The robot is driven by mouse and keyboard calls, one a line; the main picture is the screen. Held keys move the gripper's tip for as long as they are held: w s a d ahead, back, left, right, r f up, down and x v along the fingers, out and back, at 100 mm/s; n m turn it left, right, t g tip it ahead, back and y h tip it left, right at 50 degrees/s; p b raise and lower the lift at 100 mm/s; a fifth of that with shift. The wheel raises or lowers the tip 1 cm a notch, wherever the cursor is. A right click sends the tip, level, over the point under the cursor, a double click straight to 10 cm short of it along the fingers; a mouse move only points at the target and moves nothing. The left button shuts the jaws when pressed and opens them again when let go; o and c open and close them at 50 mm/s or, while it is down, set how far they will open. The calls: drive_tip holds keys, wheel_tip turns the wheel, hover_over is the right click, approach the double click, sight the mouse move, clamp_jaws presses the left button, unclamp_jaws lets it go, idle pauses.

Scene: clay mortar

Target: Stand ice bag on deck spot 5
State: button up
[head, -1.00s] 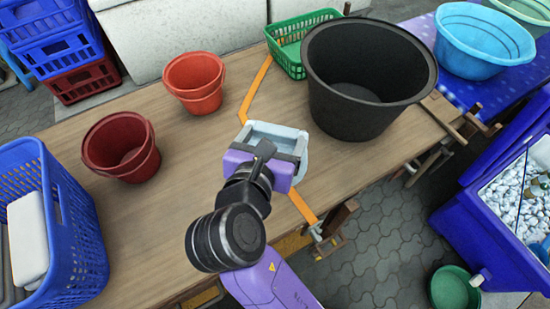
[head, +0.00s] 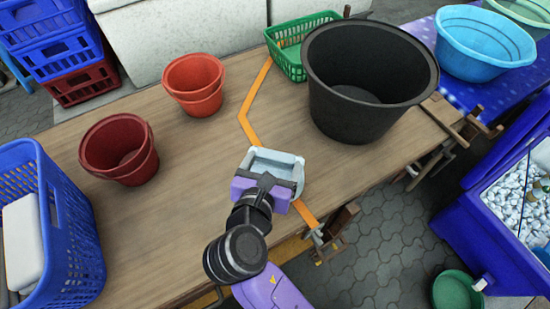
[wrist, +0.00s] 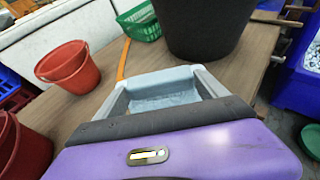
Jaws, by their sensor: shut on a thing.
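The ice bag (head: 275,161) is a pale blue-grey, box-like piece held at the end of my arm. My gripper (head: 272,176) is shut on it, with a finger on each side. In the wrist view the ice bag (wrist: 165,78) sits between the two grey fingers of my gripper (wrist: 168,95). It is over the wooden table (head: 190,160), near the orange line (head: 249,125). I cannot tell whether it touches the table. No deck spot marked 5 can be made out.
A large black tub (head: 365,85) stands close on the right. Two red buckets (head: 194,84) (head: 119,148) and a blue basket (head: 75,225) are on the left. A green basket (head: 290,55) is at the back. The middle left of the table is clear.

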drive_tip(key=shift+r, duration=0.1)
drive_tip(key=o, duration=2)
drive_tip(key=shift+f, duration=0.2)
drive_tip(key=shift+s+r, duration=0.2)
drive_tip(key=v, duration=1.1)
drive_tip(key=shift+s, duration=0.25)
drive_tip(key=shift+r, duration=0.1)
